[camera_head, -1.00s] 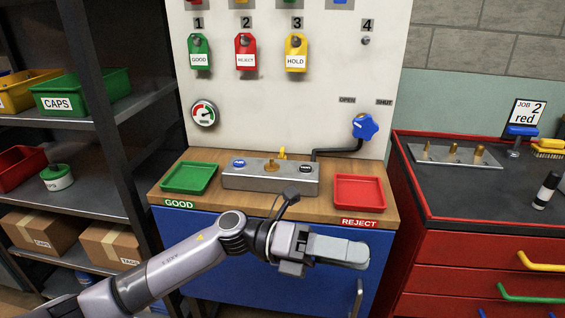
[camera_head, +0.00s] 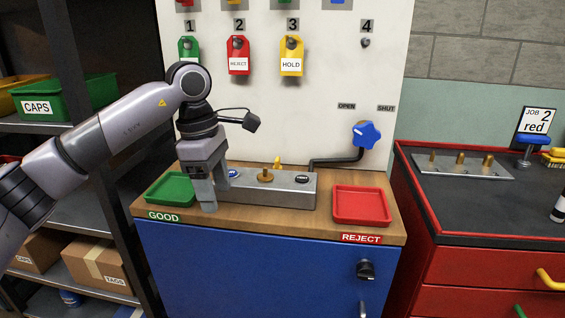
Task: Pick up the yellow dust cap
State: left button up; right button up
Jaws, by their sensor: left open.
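A small yellow piece (camera_head: 277,162), which may be the dust cap, shows at the back edge of the grey metal block (camera_head: 295,190) on the wooden bench top. Its lower part is hidden behind the block. My left gripper (camera_head: 208,203) points down at the left end of the block, beside the green tray. It is open, with nothing seen in it, and lies to the left of the yellow piece and apart from it. The arm hides part of the panel and the tray's right side. My right gripper is not in view.
The block bears a brass fitting (camera_head: 265,176). A green tray (camera_head: 168,190) stands left and a red tray (camera_head: 361,207) right. A black pipe with a blue star knob (camera_head: 366,134) rises behind. A tagged white panel (camera_head: 330,75) closes off the back.

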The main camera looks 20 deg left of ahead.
aim_at(277, 166)
jog(key=i, duration=0.85)
